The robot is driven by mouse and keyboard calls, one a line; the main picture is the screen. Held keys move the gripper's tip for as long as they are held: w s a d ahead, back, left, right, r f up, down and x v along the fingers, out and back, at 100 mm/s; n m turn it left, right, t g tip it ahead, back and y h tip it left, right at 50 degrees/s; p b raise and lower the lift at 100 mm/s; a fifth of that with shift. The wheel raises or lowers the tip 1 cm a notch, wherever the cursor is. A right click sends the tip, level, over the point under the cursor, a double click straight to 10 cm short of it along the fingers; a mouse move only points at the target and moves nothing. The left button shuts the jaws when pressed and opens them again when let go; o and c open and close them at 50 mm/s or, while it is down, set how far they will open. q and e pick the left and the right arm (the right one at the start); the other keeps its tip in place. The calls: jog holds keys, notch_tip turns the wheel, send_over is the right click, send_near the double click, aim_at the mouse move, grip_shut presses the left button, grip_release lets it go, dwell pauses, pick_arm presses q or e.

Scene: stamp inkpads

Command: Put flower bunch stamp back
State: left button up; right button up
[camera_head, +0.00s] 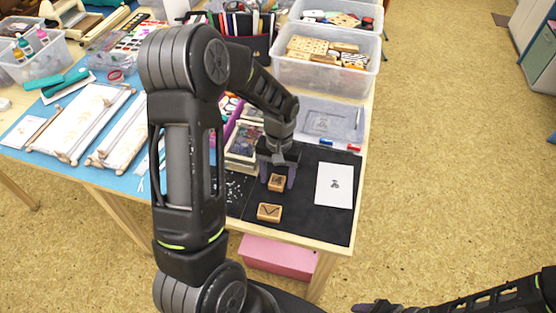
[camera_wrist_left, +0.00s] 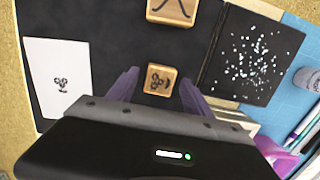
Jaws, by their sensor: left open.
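The flower bunch stamp (camera_head: 277,182) is a small wooden block on the black mat (camera_head: 318,226). Its face with a dark flower mark points up in the left wrist view (camera_wrist_left: 159,80). My left gripper (camera_head: 277,174) is open just above the mat, and its purple fingers stand on either side of the stamp (camera_wrist_left: 159,92). Whether they touch it cannot be told. A white card (camera_head: 334,186) with a printed flower bunch lies to the right; it also shows in the wrist view (camera_wrist_left: 58,78). My right gripper (camera_head: 376,307) is partly visible at the bottom edge.
A second wooden stamp (camera_head: 269,212) lies nearer the front edge. A speckled black sheet (camera_wrist_left: 248,55) lies beside the stamps. A clear box (camera_head: 330,120) and a bin of wooden stamps (camera_head: 323,60) stand behind. Markers (camera_head: 338,144) lie behind the card.

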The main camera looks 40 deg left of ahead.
aim_at(279, 176)
pick_arm(q)
notch_tip(279, 176, up, 11)
jog(key=w+b, duration=0.1)
jog(key=shift+w+a+r, duration=0.15)
dwell(0.8)
